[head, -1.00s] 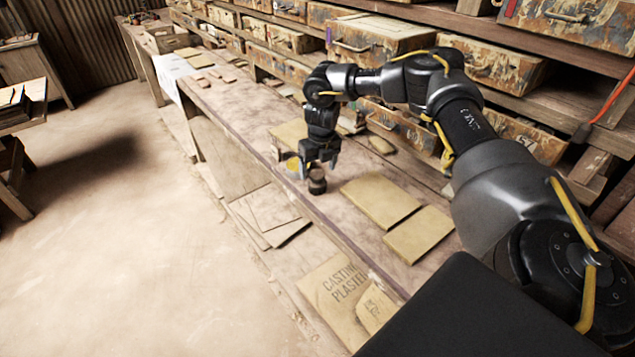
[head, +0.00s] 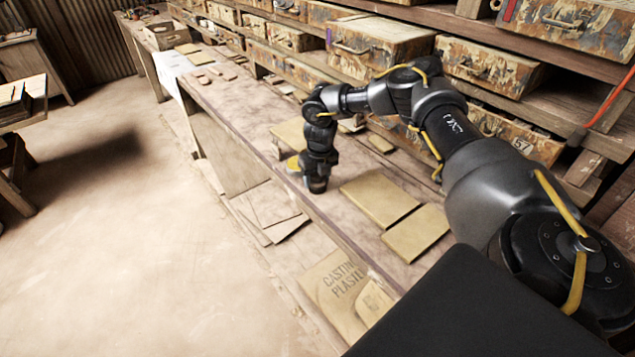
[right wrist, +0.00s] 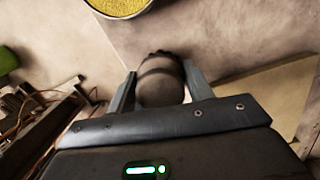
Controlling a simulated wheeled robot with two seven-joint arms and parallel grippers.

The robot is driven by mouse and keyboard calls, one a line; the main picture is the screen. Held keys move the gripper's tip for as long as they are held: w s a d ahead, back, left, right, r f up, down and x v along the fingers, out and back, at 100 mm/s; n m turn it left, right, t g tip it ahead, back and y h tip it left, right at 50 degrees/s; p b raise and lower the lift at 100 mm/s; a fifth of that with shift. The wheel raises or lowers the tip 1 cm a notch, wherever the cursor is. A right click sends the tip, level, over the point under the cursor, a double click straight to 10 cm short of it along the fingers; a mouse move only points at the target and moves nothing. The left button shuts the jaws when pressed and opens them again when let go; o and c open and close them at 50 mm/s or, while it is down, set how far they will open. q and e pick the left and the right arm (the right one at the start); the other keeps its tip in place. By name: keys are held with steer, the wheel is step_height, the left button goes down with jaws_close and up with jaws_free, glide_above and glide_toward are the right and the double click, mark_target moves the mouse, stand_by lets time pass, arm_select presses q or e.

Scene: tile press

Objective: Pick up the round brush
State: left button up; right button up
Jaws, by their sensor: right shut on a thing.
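The round brush (right wrist: 160,82) is a dark, rounded thing with a lighter band. In the right wrist view it sits between the two fingers of my right gripper (right wrist: 158,92), which is shut on it. In the head view my right gripper (head: 317,180) points down at the bench near its front edge. There the brush is mostly hidden by the fingers, with only a dark lower part (head: 317,187) showing at bench height. My left gripper is not in view.
A round tin with yellow contents (right wrist: 120,5) stands close by. Flat tan slabs (head: 380,200) lie to the right on the wooden bench (head: 240,110). Drawers and shelves (head: 380,42) line the back. The floor (head: 110,230) at left is open.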

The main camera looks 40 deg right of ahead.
steer(key=shift+r+b, duration=0.4)
steer(key=r, duration=0.1)
steer(key=r+b, duration=0.1)
steer(key=shift+w+a+r+b, duration=0.3)
steer(key=shift+a+r+b, duration=0.05)
steer(key=shift+r, duration=0.05)
steer(key=w+a+r+b, duration=0.4)
steer(key=w+a+r, duration=0.2)
steer(key=a+r, duration=0.3)
steer(key=a, duration=0.2)
steer(key=shift+a+r, duration=0.25)
steer(key=shift+a, duration=0.15)
